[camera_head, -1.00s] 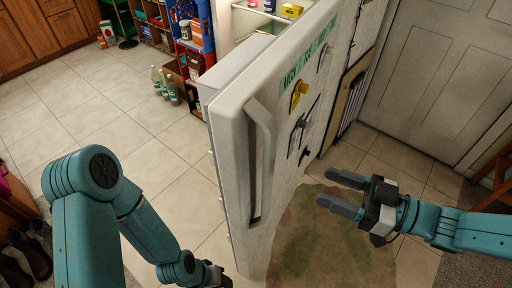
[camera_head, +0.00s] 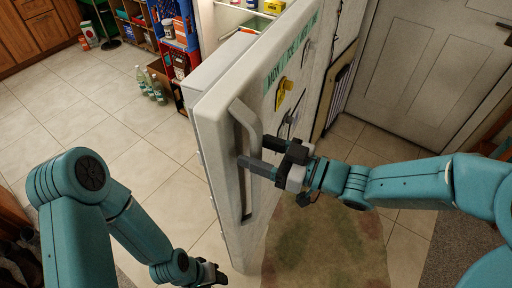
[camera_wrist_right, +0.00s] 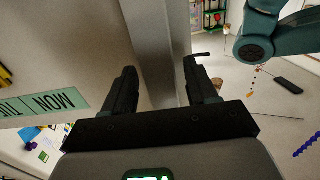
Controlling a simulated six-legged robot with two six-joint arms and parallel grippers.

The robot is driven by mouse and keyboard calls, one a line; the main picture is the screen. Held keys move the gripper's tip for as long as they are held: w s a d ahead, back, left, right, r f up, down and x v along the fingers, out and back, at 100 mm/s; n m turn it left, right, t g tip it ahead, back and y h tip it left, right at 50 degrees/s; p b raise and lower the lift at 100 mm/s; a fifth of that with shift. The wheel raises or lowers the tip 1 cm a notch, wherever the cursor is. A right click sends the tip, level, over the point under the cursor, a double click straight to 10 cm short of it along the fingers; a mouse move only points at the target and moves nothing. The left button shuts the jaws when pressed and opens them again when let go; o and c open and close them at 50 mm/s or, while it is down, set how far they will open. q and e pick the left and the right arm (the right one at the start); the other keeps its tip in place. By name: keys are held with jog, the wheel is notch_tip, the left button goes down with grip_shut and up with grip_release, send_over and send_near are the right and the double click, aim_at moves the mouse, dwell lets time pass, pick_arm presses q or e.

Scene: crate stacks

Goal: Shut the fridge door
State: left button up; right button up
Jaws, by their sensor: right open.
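The white fridge door (camera_head: 222,110) stands open in the head view, with shelves visible behind it. Its long vertical handle (camera_head: 246,120) is near the door's free edge. My right gripper (camera_head: 255,152) is open at the handle, its fingers pointing left across it. In the right wrist view, the open fingers (camera_wrist_right: 160,85) have a pale upright bar beyond and between them, apparently the handle. Whether they touch it is unclear. The door face (camera_wrist_right: 60,50) with green day labels fills the left there. My left gripper (camera_head: 212,274) is low near the bottom edge, apart from the door; its jaws are unclear.
Bottles (camera_head: 150,85) and a blue crate stack (camera_head: 172,30) stand left of the fridge. A yellow magnet (camera_head: 283,92) is on the door. A greenish rug (camera_head: 330,245) lies before it. A closed room door (camera_head: 425,70) is at right.

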jog(key=shift+w+a, duration=0.1)
jog(key=shift+a, duration=0.15)
grip_shut()
jog(key=shift+a, duration=0.15)
